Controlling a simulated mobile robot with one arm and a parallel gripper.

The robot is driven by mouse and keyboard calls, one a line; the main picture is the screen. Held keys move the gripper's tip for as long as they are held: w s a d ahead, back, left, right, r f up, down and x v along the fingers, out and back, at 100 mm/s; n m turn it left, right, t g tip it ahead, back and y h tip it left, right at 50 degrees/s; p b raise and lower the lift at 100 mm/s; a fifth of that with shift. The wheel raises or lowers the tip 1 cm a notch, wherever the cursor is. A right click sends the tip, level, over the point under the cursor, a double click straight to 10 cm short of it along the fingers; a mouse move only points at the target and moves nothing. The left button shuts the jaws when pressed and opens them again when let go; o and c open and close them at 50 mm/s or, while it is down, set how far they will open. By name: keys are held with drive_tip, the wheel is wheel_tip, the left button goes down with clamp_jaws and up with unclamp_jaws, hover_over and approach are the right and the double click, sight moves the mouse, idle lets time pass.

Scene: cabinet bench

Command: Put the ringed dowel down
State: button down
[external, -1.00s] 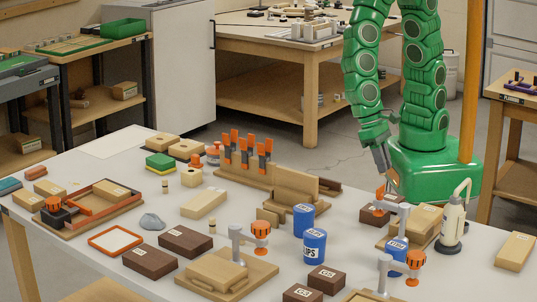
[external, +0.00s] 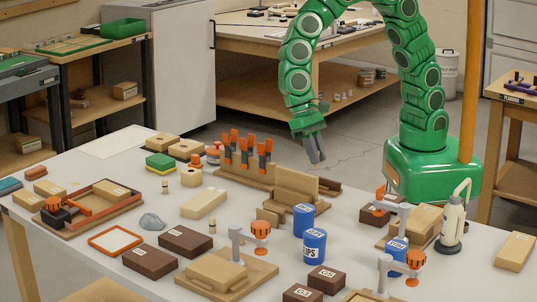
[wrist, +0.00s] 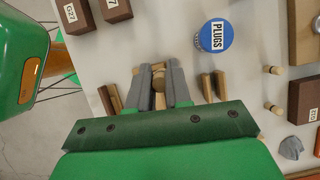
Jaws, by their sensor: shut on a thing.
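My gripper (external: 316,158) is shut on a pale wooden dowel, held above the back part of the bench. In the wrist view the dowel (wrist: 158,84) shows between the two grey fingers (wrist: 159,74). Its ring cannot be made out. In the external view the fingers point down and the dowel is not clearly seen. Two other small dowels, (external: 165,186) and (external: 212,227), stand on the bench; two also show at the right of the wrist view (wrist: 272,70).
A wooden rack with orange-handled tools (external: 246,155) and an upright board (external: 290,187) stand near my gripper. Blue cans (external: 315,247), dark blocks (external: 150,262) and a clamp fixture (external: 215,275) crowd the front. A bare strip of bench (external: 130,215) lies at the left.

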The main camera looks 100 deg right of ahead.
drive_tip(key=w+d+m, duration=0.1)
drive_tip(key=w+d, duration=1.2)
drive_tip(key=w, duration=0.4)
hover_over(207, 200)
drive_tip(key=d, duration=0.1)
drive_tip(key=shift+t, duration=0.3)
drive_tip(key=shift+w+d+f, duration=0.1)
drive_tip(key=shift+w+f, duration=0.1)
drive_tip(key=shift+f, duration=2.05)
drive_tip(key=shift+w+f, duration=0.2)
drive_tip(key=shift+f, duration=3.55)
drive_tip(key=shift+f, duration=0.15)
drive_tip(key=c, duration=1.1)
unclamp_jaws()
drive_tip(key=shift+o, duration=0.2)
